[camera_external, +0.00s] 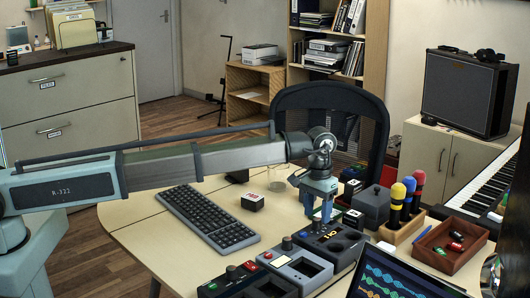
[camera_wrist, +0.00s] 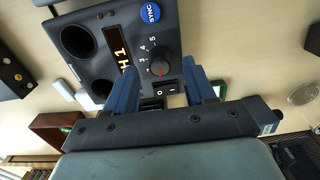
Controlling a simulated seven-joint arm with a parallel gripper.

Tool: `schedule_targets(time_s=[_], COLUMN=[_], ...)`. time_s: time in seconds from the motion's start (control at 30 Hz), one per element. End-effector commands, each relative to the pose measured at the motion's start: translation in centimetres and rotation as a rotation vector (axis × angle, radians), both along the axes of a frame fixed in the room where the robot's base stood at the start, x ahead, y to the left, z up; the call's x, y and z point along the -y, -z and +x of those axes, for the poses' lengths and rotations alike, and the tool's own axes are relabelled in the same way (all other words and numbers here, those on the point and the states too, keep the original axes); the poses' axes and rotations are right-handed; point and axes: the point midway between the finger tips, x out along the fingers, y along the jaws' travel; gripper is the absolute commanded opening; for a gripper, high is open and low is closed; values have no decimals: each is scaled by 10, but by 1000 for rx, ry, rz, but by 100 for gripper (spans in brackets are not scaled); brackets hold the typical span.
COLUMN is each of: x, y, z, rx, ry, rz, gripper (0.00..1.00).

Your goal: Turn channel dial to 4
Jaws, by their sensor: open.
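A dark control box (camera_wrist: 92,32) lies beneath my gripper in the wrist view. Its round black channel dial (camera_wrist: 159,69) has white numerals around it, with 5, 4 and 3 legible, and a small red mark. I cannot tell which number the mark points at. My gripper (camera_wrist: 160,72) is open, with one blue finger on each side of the dial in the picture; contact cannot be told. In the external view, my gripper (camera_external: 319,217) points down at the back of the dark box (camera_external: 345,247), and its fingers hide the dial.
The box also has an orange display (camera_wrist: 121,52), a blue SYNC button (camera_wrist: 149,12) and a rocker switch (camera_wrist: 165,88). A grey unit (camera_external: 292,268) stands close to its left.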

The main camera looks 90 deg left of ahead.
Motion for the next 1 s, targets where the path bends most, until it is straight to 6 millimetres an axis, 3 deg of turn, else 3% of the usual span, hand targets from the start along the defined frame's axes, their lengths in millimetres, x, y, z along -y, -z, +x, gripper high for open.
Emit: schedule_targets(time_s=[0.2,0.57,1.0], x=[0,0,0], y=[18,22,22], z=[0,0,0], rx=[0,0,0], ry=[0,0,0], rz=[0,0,0], gripper=[54,54,14])
